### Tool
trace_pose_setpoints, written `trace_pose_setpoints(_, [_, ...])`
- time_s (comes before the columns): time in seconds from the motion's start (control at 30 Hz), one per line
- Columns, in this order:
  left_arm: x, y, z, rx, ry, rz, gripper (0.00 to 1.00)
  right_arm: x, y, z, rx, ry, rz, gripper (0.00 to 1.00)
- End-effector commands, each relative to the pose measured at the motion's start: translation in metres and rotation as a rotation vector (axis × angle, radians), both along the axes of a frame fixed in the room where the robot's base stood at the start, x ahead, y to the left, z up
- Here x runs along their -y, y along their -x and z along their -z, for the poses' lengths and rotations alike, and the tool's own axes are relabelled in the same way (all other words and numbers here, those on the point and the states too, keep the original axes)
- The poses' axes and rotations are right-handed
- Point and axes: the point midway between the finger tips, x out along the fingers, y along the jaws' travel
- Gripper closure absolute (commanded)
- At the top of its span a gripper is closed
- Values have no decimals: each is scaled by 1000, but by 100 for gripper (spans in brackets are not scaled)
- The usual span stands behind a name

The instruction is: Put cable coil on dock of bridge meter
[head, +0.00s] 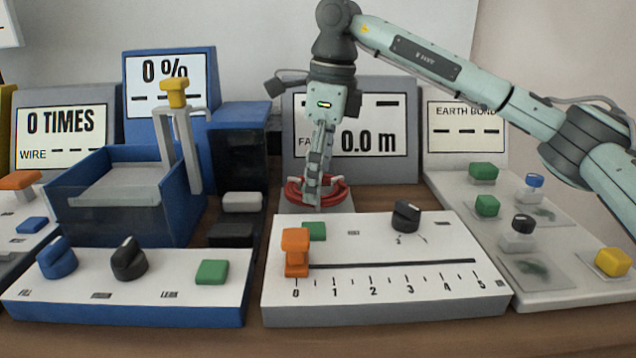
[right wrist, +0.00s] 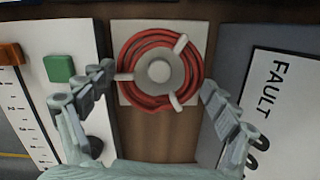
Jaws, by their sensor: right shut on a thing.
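The red cable coil (head: 334,190) lies flat around a grey hub with pale spokes, seen from above in the right wrist view (right wrist: 137,88). A pale square pad, the dock (right wrist: 121,34), is directly under the coil behind the bridge meter's panel. My right gripper (head: 318,196) points down over it, its two fingers at opposite sides of the coil and shut on it (right wrist: 160,84). I cannot tell whether the coil rests on the pad or is slightly above it. The bridge meter (head: 390,297) has an orange slider (head: 296,252) at 0, and its screen (head: 375,139) reads 0.0 m. My left gripper is out of view.
A blue-edged panel (head: 160,297) and an open blue tank (head: 120,215) stand to the left. The earth bond station (head: 545,284) with several buttons is at the right. A black knob (head: 406,215) and green button (head: 315,231) stand just in front of the coil.

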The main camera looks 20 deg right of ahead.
Motion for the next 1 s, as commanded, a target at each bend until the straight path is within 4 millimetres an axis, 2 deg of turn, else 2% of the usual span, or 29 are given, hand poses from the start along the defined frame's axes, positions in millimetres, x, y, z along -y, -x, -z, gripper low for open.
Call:
trace_pose_setpoints(0.1, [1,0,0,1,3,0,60,0,0,14,0,1,0,43])
trace_pose_setpoints(0.5, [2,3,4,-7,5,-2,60,0,0,19,1,0,1,43])
trace_pose_setpoints(0.53, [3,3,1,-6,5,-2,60,0,0,18,1,0,1,8])
trace_pose_setpoints(0.6, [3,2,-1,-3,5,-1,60,0,0,18,-1,1,1,0])
trace_pose_setpoints(1.0, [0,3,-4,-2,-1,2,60,0,0,14,1,0,1,0])
